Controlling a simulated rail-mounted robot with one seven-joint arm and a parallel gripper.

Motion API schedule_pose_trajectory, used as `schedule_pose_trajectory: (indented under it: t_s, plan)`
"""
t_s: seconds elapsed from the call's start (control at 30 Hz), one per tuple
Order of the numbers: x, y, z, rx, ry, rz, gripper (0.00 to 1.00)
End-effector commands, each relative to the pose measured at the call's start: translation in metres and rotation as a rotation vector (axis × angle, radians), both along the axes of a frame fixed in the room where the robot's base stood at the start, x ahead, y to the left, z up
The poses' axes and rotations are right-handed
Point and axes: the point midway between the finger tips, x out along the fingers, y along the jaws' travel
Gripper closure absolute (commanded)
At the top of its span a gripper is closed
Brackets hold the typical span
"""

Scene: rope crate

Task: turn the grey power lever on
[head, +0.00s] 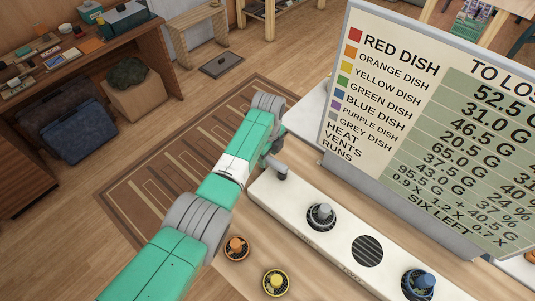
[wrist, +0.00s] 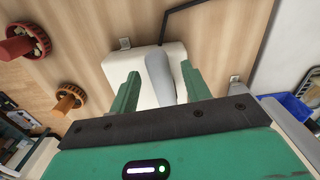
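The grey power lever (head: 279,171) stands at the left end of the long white console (head: 340,243) in the head view. In the wrist view the grey lever (wrist: 160,78) rises from a white base between my two green fingers. My gripper (wrist: 162,84) is open, with a finger on each side of the lever and narrow gaps showing. In the head view my gripper (head: 268,150) is at the console's left end, partly hidden by my wrist.
A grey-knobbed dish (head: 321,215), a vent (head: 367,251) and a blue-knobbed dish (head: 419,284) sit along the console. Orange (head: 237,247) and yellow (head: 276,282) dishes are on the wood in front. A large sign board (head: 385,130) stands behind the console.

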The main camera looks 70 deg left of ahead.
Motion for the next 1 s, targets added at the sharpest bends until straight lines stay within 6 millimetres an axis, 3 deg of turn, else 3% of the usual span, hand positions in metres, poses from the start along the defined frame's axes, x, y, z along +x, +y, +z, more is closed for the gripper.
schedule_pose_trajectory:
  t_s: [0.27,0.5,0.63,1.0]
  plan:
    - [0.0,0.001,0.007,0.001,-0.002,0.001,0.53]
    - [0.0,0.001,0.054,0.003,-0.002,0.0,0.53]
    - [0.0,0.0,0.071,0.001,-0.002,0.0,0.53]
    - [0.0,0.0,0.078,0.0,0.0,0.0,0.53]
